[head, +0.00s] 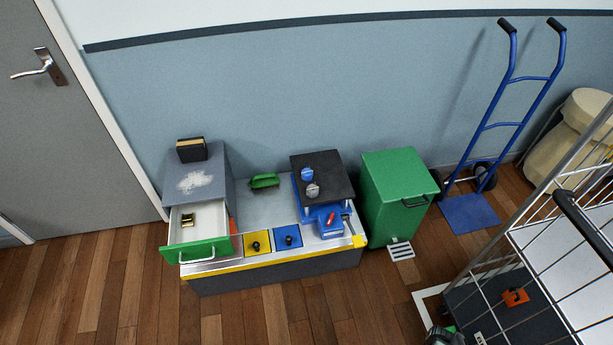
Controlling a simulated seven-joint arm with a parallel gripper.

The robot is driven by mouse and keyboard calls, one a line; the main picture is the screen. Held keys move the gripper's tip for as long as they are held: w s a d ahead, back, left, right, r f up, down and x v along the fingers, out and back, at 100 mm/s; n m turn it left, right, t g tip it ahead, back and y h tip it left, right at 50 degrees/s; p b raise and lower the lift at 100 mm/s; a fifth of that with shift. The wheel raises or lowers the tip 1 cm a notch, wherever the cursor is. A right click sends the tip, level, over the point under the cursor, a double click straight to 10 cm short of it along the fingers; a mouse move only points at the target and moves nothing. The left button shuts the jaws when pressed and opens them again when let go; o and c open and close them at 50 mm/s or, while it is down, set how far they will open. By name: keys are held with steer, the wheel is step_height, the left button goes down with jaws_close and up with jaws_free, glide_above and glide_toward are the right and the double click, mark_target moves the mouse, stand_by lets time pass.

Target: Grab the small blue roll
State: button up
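The small blue roll (307,174) sits on the dark top of a raised block (330,168) at the right end of the low bench. A grey roll (312,190) sits just in front of it, very close; I cannot tell whether they touch. Nothing covers the blue roll from above.
An open drawer (208,222) with a green front juts out at the bench's left. A wire cage cart (540,235) fills the lower right. Floor in front is clear.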

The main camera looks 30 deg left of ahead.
stand_by(0.4)
steer(key=o, duration=0.9)
steer(key=shift+a, duration=0.1)
